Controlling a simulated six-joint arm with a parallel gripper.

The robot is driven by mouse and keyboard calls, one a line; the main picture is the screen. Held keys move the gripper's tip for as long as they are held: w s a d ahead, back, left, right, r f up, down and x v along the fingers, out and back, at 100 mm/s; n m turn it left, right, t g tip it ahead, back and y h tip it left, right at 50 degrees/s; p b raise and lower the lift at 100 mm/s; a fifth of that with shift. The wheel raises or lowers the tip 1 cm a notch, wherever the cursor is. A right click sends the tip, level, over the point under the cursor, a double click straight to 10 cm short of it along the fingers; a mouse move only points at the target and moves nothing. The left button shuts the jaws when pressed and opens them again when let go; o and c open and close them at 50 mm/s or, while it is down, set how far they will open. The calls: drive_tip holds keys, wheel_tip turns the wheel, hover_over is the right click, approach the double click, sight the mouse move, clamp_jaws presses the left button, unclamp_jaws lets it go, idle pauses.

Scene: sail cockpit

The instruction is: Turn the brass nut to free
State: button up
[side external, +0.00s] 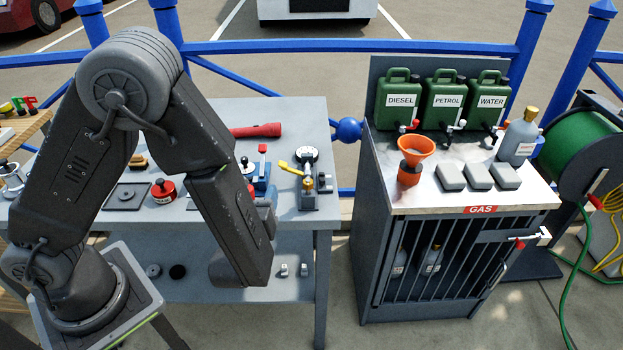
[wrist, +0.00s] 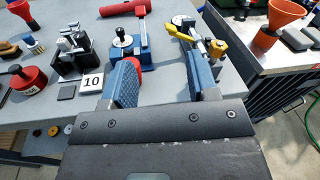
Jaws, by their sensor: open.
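A small brass nut (side external: 308,184) shows in the side external view, on a grey metal fixture (side external: 308,201) near the right edge of the grey table. A round white-faced gauge (side external: 308,154) and a yellow lever (side external: 288,168) are on the same fixture. In the wrist view the fixture is at the top, with the yellow part (wrist: 217,48) beyond my right finger; I cannot make out the nut clearly there. My gripper (wrist: 160,74) is open, its two blue fingers apart with nothing held between them. In the side external view my arm hides most of the gripper.
A blue device (wrist: 128,45) with a black knob stands ahead of my left finger. A red torch (side external: 255,131) lies behind it. A gas cabinet (side external: 455,205) with green cans and an orange funnel (side external: 412,158) stands right of the table, across a gap.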

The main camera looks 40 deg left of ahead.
sight(305, 181)
drive_tip(key=w+d+f+m+t+h, duration=0.1)
drive_tip(key=d+f+m+t+h, duration=0.25)
drive_tip(key=d+m+h, duration=0.2)
drive_tip(key=shift+y, duration=0.35)
drive_tip(key=x, duration=1.4)
drive_tip(key=shift+f, duration=0.25)
drive_tip(key=shift+c, duration=0.4)
drive_tip(key=c, duration=0.8)
drive_tip(key=shift+c, duration=0.2)
drive_tip(key=shift+n+g+y, duration=0.25)
drive_tip(key=shift+y, duration=0.15)
drive_tip(key=n+g+y, duration=0.1)
drive_tip(key=n+y, duration=0.1)
drive_tip(key=n+g+y, duration=0.3)
drive_tip(key=g+y, duration=0.1)
drive_tip(key=y, duration=0.1)
drive_tip(key=shift+s+a+n, duration=0.25)
drive_tip(key=shift+a+n, duration=0.15)
drive_tip(key=n+g+y, duration=0.1)
drive_tip(key=g, duration=0.1)
drive_tip(key=n+g+y, duration=0.1)
drive_tip(key=n+g, duration=0.1)
drive_tip(key=g, duration=0.1)
drive_tip(key=n+g+y, duration=0.2)
drive_tip(key=shift+s+a, duration=0.25)
drive_tip(key=shift+s, duration=0.1)
drive_tip(key=shift+g, duration=0.5)
